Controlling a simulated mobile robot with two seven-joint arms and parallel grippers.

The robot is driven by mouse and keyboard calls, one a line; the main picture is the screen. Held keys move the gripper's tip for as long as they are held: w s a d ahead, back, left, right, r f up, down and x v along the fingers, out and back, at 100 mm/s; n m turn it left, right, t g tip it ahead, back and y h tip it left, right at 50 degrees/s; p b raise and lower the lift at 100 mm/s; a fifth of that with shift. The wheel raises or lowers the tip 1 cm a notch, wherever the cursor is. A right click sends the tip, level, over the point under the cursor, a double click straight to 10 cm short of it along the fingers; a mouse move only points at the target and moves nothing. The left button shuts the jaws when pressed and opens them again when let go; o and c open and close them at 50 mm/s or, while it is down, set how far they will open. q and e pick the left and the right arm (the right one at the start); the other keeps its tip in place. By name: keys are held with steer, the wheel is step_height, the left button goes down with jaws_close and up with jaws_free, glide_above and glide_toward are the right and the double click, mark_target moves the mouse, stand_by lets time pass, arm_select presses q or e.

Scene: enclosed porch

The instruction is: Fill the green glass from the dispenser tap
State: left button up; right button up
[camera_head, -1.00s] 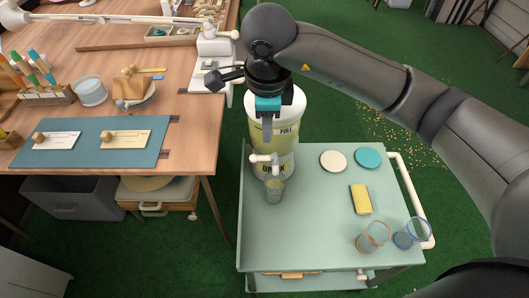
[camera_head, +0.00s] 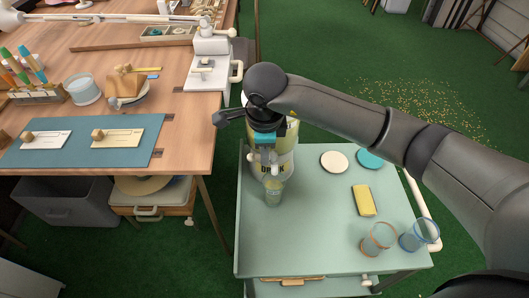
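The drink dispenser (camera_head: 287,142) stands on the pale green cart, largely hidden by my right arm. The green glass (camera_head: 273,192) stands upright on the cart in front of the dispenser, below the tap (camera_head: 252,157). I cannot make out its fill level. My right gripper (camera_head: 267,165) points down at the tap, just above the glass. It covers most of the tap, so I cannot tell whether it touches it or how far apart its fingers are. My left gripper is not in view.
On the cart (camera_head: 300,240) are a cream disc (camera_head: 334,161), a teal disc (camera_head: 370,158), a yellow sponge (camera_head: 363,200), an orange-rimmed glass (camera_head: 377,240) and a blue-rimmed glass (camera_head: 419,235). A wooden workbench (camera_head: 190,130) stands left. The cart's front middle is clear.

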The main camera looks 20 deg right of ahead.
steer(key=shift+f, duration=0.25)
jaws_close()
stand_by(0.4)
